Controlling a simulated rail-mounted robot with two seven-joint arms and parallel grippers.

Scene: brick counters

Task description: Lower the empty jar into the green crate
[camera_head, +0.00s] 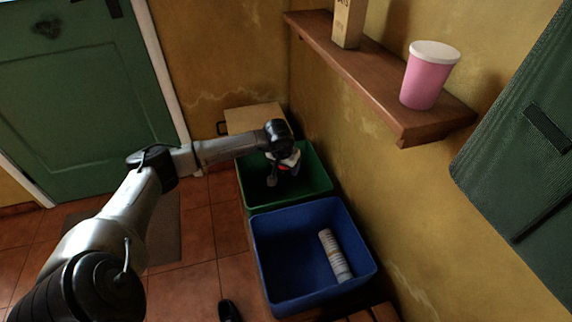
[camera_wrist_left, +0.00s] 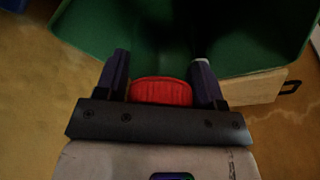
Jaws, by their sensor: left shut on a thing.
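The green crate (camera_head: 318,183) stands on the floor against the yellow wall, behind the blue crate. My left gripper (camera_head: 280,172) points down over the green crate's opening. In the left wrist view my left gripper (camera_wrist_left: 161,68) is shut on the jar (camera_wrist_left: 161,91), of which only a round red lid shows between the two fingers. The green crate also shows in the left wrist view (camera_wrist_left: 130,30), beyond the fingers. The jar's body is hidden, so I cannot tell its height over the crate floor. My right gripper is not in view.
The blue crate (camera_head: 262,262) stands in front of the green one and holds a pale can (camera_head: 335,256). A light wooden box (camera_head: 250,117) is behind. A wall shelf (camera_head: 385,88) with a pink cup (camera_head: 430,78) and a carton (camera_head: 348,22) juts out at right.

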